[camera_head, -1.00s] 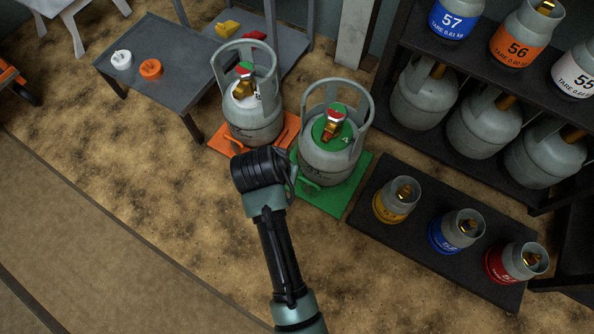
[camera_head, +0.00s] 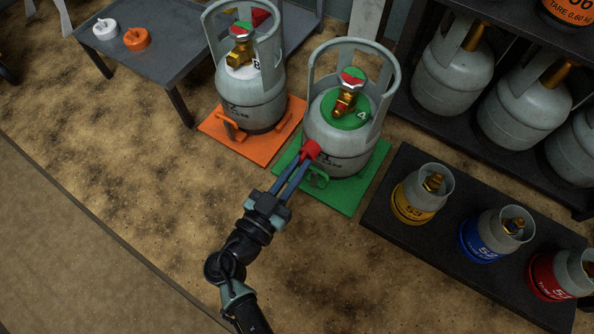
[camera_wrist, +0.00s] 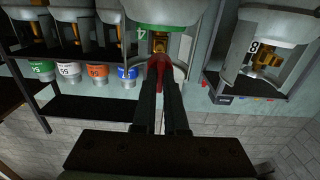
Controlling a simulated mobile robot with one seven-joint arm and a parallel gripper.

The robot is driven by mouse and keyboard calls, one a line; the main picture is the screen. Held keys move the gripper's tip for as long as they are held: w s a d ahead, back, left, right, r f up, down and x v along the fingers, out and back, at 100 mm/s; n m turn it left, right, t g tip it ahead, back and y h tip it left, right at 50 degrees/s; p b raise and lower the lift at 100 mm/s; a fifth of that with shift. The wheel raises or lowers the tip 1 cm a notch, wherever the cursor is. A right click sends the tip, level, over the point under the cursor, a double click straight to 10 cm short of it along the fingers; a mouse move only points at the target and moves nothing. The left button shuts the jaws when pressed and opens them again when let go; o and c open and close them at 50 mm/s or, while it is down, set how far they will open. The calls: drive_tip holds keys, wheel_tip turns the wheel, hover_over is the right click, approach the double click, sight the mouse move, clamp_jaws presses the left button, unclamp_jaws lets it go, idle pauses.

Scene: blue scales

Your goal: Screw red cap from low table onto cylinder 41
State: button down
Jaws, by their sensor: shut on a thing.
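My gripper (camera_head: 306,158) is shut on a red cap (camera_head: 311,149), which it holds at the front of the green-collared cylinder (camera_head: 338,153). That cylinder shows a "4" on its collar; the rest of its number is hidden. Its brass valve (camera_head: 345,101), topped by a red-and-green part (camera_head: 352,77), stands inside the collar handle, above and right of the cap. I cannot tell whether the cap touches the cylinder. In the wrist view, the red cap (camera_wrist: 158,66) sits between the fingertips, in front of the cylinder's valve (camera_wrist: 160,42).
An orange-mat cylinder (camera_head: 255,105) stands close on the left. A low grey table (camera_head: 180,50) holds a white cap (camera_head: 105,29) and an orange cap (camera_head: 137,39). A dark platform (camera_head: 395,215) with small cylinders stands at right. Open floor lies at left.

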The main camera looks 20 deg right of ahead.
sight(314, 147)
drive_tip(key=shift+b, duration=0.35)
drive_tip(key=shift+b+x, duration=1.65)
drive_tip(key=shift+x, duration=1.4)
drive_tip(key=shift+b+x, duration=0.45)
drive_tip(key=shift+x, duration=0.5)
drive_tip(key=shift+x, duration=1.45)
drive_tip(key=m, duration=0.3)
drive_tip(key=shift+m, duration=0.3)
drive_tip(key=shift+m, duration=1.7)
